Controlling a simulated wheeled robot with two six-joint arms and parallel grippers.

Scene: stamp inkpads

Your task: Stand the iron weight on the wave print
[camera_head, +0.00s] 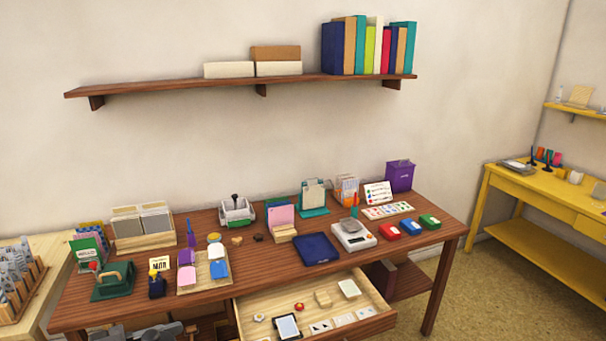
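Several small white cards with dark prints lie in the open drawer: one at the left (320,326), one in the middle (343,319), one at the right (366,312). Their prints are too small to tell which is the wave. I cannot pick out the iron weight for sure. A small dark object (258,238) lies at the table's middle, and a dark green block with a handle (113,280) stands at the left. Grey parts, apparently of my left arm, show at the bottom left edge; its fingers cannot be made out. My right gripper is not in view.
The wooden table (262,272) is crowded with inkpads, a scale (353,235), a dark blue pad (316,249) and card holders. The open drawer (245,314) juts out in front and also holds a black-framed pad (287,326). A shelf (200,86) hangs above.

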